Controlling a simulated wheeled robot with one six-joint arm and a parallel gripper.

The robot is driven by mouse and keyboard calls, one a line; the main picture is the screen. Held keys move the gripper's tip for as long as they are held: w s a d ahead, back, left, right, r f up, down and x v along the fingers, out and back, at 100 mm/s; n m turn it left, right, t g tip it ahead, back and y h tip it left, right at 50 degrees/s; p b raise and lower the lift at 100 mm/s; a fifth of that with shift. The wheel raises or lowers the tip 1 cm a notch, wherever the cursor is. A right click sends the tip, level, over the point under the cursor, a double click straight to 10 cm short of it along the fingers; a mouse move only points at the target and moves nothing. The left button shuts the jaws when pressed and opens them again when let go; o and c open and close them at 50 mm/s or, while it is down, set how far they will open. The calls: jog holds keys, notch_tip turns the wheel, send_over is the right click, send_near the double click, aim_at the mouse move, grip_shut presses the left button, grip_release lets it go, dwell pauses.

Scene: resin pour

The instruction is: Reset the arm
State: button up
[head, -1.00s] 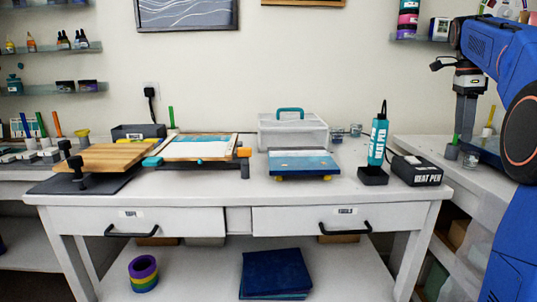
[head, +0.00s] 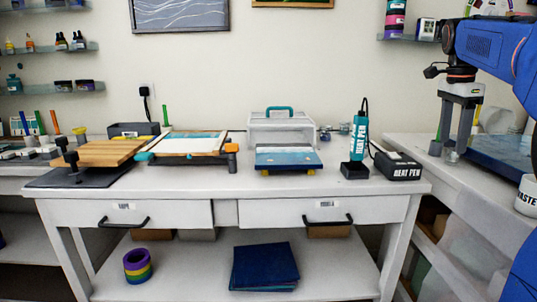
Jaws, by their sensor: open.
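My blue arm comes in at the right edge of the head view. My gripper (head: 455,153) hangs down from it over the right-hand bench, with two grey fingers apart. I see nothing between the fingers. The fingertips are near a small grey cup, and I cannot tell whether they touch it.
The white table (head: 230,187) holds a wooden board (head: 108,152), a framed panel (head: 190,143), a blue painted panel (head: 288,158), a clear bin (head: 281,128) and a teal heat pen (head: 359,137) beside its box (head: 398,165). The right-hand bench carries a dark blue panel (head: 500,150).

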jog(key=s+a+f+n+t, duration=0.2)
jog(key=s+a+f+n, duration=0.85)
jog(key=s+a, duration=0.35)
jog(key=s+a+f+n+t, duration=0.1)
jog(key=s+a+f+n, duration=0.1)
jog(key=f, duration=0.4)
jog(key=s+a+f+n+y, duration=0.1)
jog(key=s+a+f+n, duration=0.1)
jog(key=s+f+n, duration=0.2)
jog(key=s+a+f+n+t, duration=0.1)
jog(key=s+a+f+n, duration=0.2)
jog(key=s+f, duration=0.5)
jog(key=shift+s+t, duration=0.15)
jog(key=shift+t, duration=0.15)
